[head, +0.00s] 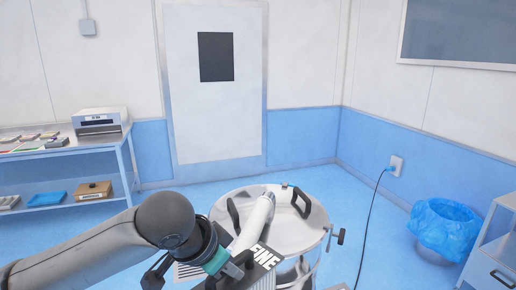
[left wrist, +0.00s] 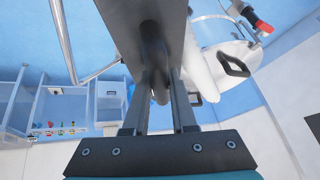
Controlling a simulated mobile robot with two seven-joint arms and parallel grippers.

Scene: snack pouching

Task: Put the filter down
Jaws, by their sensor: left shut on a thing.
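The filter (head: 264,256) is a dark grey block with white lettering that reads "FINE", low in the middle of the head view. My left gripper (head: 228,270) is shut on its black handle. In the left wrist view the filter (left wrist: 116,20) shows as a dark panel, with its handle between the fingers of my left gripper (left wrist: 157,95). In the head view the filter is in front of the steel vessel (head: 295,237) and hides part of it. I cannot tell whether the filter touches anything below it. My right gripper is not in view.
A table (head: 118,143) with a boxy device (head: 98,121) stands at the left. A blue-lined bin (head: 443,226) and a cabinet (head: 494,255) are at the right. Blue floor is clear behind the vessel.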

